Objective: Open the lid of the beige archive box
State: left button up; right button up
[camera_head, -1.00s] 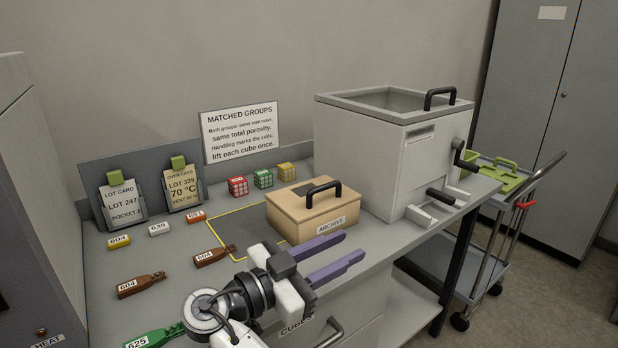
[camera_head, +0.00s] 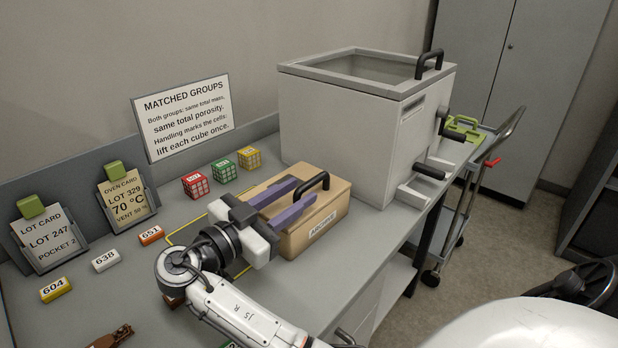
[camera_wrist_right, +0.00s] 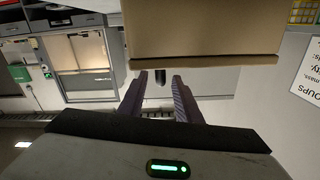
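The beige archive box (camera_head: 325,228) stands on the grey bench with its lid closed. Its black arched handle (camera_head: 313,180) is on top of the lid, and an "ARCHIVE" label is on its front. My right gripper (camera_head: 307,189) has two purple fingers, spread apart and pointing at the handle from the left, just above the lid. In the right wrist view, the tan box (camera_wrist_right: 200,35) fills the upper part, and the dark handle (camera_wrist_right: 160,77) shows in the gap between the fingertips. Contact with the handle cannot be told. My left gripper is out of view.
Red (camera_head: 196,185), green (camera_head: 223,172) and yellow (camera_head: 249,158) lattice cubes stand behind the box. A large grey chamber (camera_head: 340,125) is to its right. A trolley (camera_head: 470,160) stands beyond the bench.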

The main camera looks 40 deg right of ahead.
jog(key=d, duration=0.3)
jog(key=d+p, duration=0.1)
jog(key=d, duration=0.1)
jog(key=shift+w+d, duration=0.15)
jog(key=shift+w, duration=0.1)
grip_shut()
